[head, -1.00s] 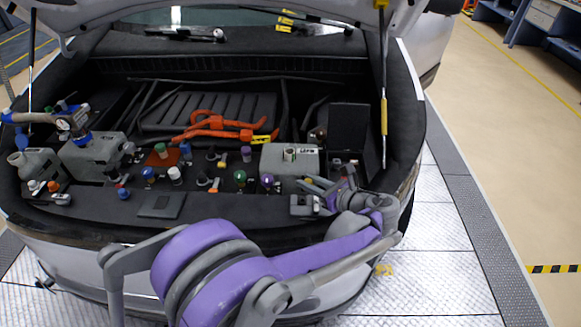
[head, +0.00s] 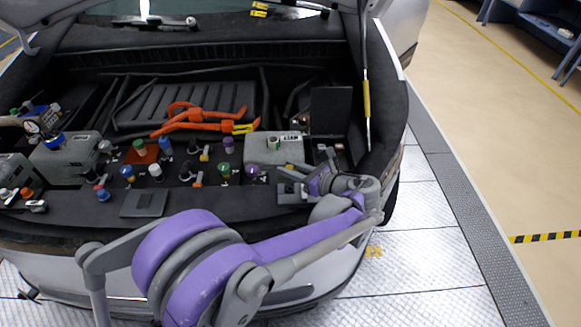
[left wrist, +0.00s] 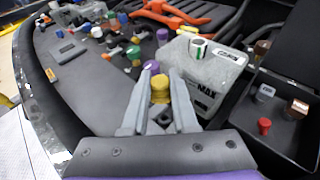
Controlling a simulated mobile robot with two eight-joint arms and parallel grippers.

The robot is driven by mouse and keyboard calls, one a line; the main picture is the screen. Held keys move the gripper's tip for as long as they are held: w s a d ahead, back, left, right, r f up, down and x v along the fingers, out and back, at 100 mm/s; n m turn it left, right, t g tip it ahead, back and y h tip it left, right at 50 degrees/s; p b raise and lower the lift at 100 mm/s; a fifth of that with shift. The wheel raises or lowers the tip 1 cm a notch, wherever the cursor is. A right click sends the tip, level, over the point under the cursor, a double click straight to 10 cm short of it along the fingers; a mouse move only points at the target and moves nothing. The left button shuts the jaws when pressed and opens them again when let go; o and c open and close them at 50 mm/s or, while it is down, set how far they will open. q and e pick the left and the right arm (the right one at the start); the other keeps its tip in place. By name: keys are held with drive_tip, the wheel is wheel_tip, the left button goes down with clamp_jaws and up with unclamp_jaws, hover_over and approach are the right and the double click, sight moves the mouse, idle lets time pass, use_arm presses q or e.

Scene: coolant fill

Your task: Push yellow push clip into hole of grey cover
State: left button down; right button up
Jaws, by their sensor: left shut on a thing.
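My left gripper (head: 288,176) reaches in over the right front part of the car's trunk, pointing left in the head view. In the left wrist view its two grey fingers (left wrist: 159,98) are closed on a yellow push clip (left wrist: 160,87). In the head view only a small yellow spot of the clip (head: 289,166) shows. A grey piece with a dark hole (left wrist: 163,118) lies between the finger bases in the left wrist view; I cannot tell whether it is the cover. A flat dark grey cover plate (head: 145,203) lies on the front ledge; no hole is discernible.
A grey box (head: 272,150) with a light cap stands just beyond the gripper. Several coloured caps and a purple knob (head: 252,171) stand left of it. Orange cables (head: 205,120) lie behind. A dark open box (head: 330,112) is at the right. The aisle floor is clear.

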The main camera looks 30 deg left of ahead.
sight(290, 192)
use_arm(q)
drive_tip(key=shift+f+b, duration=1.6)
drive_tip(key=shift+f, duration=0.8)
drive_tip(key=shift+f+b, duration=1)
drive_tip(key=shift+f, duration=0.1)
drive_tip(key=shift+r, duration=0.2)
drive_tip(key=shift+r+p, duration=0.5)
drive_tip(key=shift+r, duration=0.1)
idle(1.4)
drive_tip(key=shift+f+b, duration=0.7)
drive_tip(key=shift+f, duration=0.05)
